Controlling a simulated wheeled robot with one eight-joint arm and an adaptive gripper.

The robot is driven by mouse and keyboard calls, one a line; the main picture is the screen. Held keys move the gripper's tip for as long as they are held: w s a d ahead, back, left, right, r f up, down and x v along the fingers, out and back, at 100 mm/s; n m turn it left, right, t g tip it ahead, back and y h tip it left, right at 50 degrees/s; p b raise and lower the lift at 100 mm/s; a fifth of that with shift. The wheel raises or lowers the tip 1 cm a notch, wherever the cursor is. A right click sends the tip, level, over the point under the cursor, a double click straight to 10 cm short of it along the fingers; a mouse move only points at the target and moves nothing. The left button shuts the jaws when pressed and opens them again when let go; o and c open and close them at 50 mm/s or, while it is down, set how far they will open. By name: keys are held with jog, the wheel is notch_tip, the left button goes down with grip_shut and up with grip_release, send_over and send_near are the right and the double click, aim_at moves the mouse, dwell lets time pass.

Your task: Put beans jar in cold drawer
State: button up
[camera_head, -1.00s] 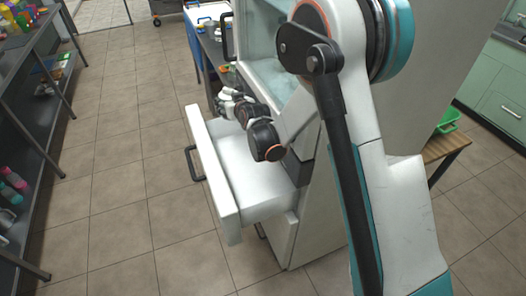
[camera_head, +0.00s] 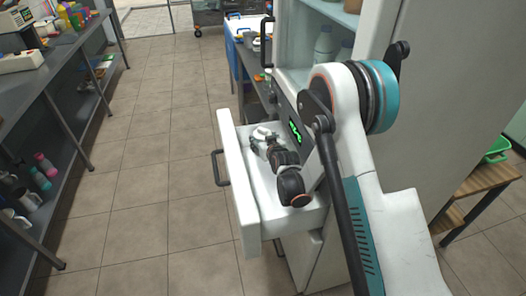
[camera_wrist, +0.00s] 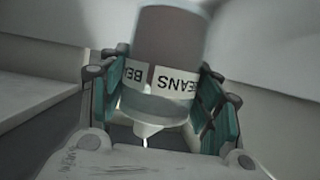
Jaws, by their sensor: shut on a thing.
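The beans jar (camera_wrist: 165,60) shows in the wrist view, a brown jar with a white label reading BEANS, its lettering upside down in the picture. My gripper (camera_wrist: 160,100) is shut on it, with teal pads on both sides. In the head view my gripper (camera_head: 264,134) is at the far end of the open white drawer (camera_head: 237,190); the jar cannot be made out there. White walls surround the jar in the wrist view. Whether the jar touches the drawer floor cannot be told.
A long grey shelf (camera_head: 60,85) with bottles runs along the left. Tiled floor between is clear.

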jog(key=shift+f+b, duration=0.75)
jog(key=shift+f, duration=1.35)
jog(key=shift+f, duration=0.35)
jog(key=shift+f, duration=0.25)
jog(key=o, duration=1.4)
